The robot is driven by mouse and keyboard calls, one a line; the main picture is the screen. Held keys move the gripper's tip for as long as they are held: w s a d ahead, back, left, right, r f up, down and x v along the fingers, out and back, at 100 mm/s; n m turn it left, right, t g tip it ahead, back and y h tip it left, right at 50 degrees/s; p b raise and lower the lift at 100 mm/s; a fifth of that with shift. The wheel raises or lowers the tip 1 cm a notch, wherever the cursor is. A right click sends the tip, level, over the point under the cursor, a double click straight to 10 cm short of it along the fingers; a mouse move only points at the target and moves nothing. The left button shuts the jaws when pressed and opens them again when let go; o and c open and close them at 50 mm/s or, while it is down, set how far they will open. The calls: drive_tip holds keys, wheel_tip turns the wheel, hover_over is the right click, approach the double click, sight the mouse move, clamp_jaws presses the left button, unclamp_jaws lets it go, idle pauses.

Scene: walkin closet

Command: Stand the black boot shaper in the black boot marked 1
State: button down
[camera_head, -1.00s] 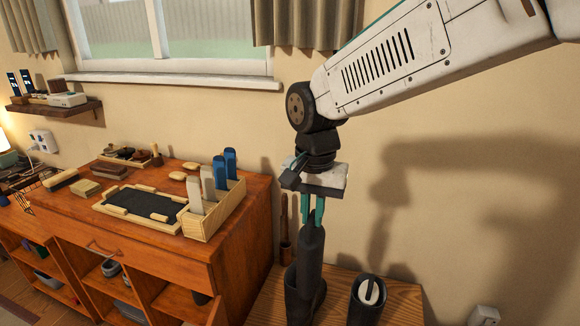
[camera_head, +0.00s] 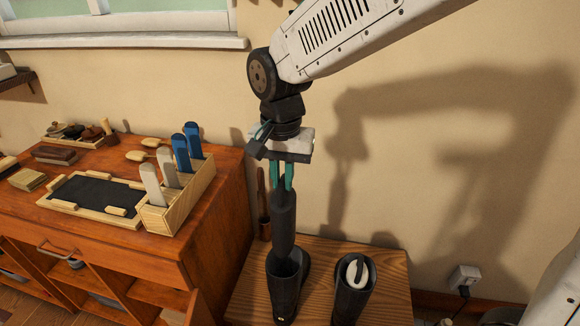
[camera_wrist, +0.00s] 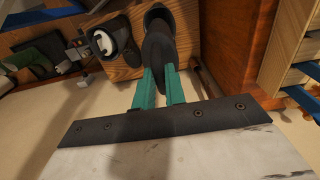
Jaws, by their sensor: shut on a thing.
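My gripper (camera_head: 283,178) is shut on the upper end of the black boot shaper (camera_head: 284,215), its teal fingers on either side. The shaper hangs upright, its lower end at the open top of the left black boot (camera_head: 284,295). The head view makes it look just inside the rim; how deep is hidden. In the wrist view the shaper (camera_wrist: 158,52) points from the fingers (camera_wrist: 159,88) into that boot's dark opening (camera_wrist: 157,14). A small mark low on this boot is too small to read. The right black boot (camera_head: 350,303) holds a white shaper (camera_head: 357,272).
The boots stand on a wooden bench (camera_head: 388,290) by the wall. A brown-handled tool (camera_head: 263,205) stands behind, at the left. The dresser (camera_head: 215,225) at left carries a wooden box (camera_head: 178,208) of grey and blue upright pieces. A wall socket (camera_head: 463,278) is at right.

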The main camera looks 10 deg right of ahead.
sight(284, 205)
drive_tip(key=shift+f, duration=10.9)
drive_tip(key=c, duration=0.8)
unclamp_jaws()
drive_tip(key=shift+w, duration=0.1)
drive_tip(key=shift+r, duration=7)
drive_tip(key=shift+s+d, duration=0.5)
drive_tip(key=shift+s, duration=1.1)
drive_tip(key=shift+s+d, duration=0.5)
drive_tip(key=shift+s, duration=1.1)
drive_tip(key=shift+s+d, duration=0.5)
drive_tip(key=shift+s, duration=1.1)
